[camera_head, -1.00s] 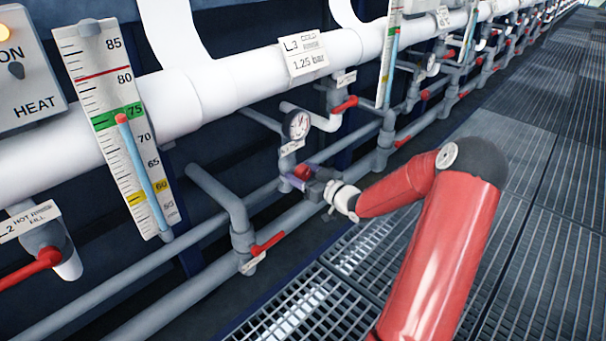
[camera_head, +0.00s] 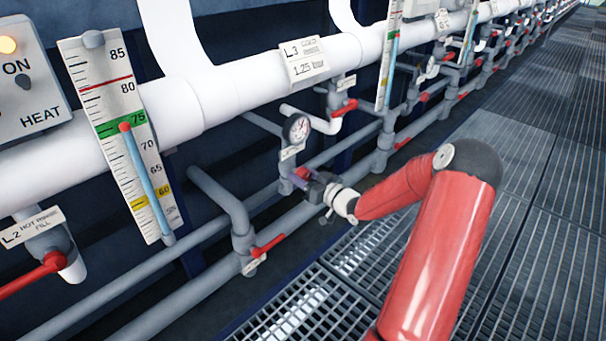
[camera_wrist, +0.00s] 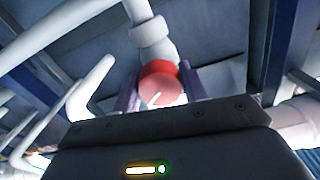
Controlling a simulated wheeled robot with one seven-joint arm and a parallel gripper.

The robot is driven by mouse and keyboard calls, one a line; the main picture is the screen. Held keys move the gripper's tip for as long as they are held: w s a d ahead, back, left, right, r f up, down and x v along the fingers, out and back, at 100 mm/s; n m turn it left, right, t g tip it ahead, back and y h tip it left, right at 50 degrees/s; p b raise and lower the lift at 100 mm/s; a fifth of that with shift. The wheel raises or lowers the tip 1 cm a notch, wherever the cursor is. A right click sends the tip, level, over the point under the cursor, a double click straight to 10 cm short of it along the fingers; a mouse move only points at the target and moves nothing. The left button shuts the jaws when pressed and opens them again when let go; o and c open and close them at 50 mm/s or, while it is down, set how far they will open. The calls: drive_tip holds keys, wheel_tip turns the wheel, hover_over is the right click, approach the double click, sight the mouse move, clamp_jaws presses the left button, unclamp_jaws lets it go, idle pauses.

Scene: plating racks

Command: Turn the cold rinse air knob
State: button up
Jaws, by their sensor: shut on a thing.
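The cold rinse air knob is a round red knob (camera_wrist: 160,84) with a white mark, in the middle of the wrist view. It sits on a grey pipe fitting below the round pressure gauge (camera_head: 297,129). My gripper (camera_wrist: 158,88) has its two purple fingers on either side of the knob, shut on it. In the head view the red knob (camera_head: 302,172) shows only in part, mostly hidden by my gripper (camera_head: 308,183).
A red lever valve (camera_head: 264,246) is on the lower pipe to the left, another (camera_head: 345,107) is above right. A thermometer board (camera_head: 122,135) and a heat switch box (camera_head: 30,80) stand at left. Grey floor grating (camera_head: 340,280) lies below my arm.

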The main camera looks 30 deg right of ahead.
drive_tip(key=o, duration=1)
drive_tip(key=shift+c, duration=0.2)
drive_tip(key=shift+s, duration=0.1)
drive_tip(key=v, duration=0.7)
drive_tip(key=shift+s+d, duration=0.15)
drive_tip(key=shift+s, duration=0.15)
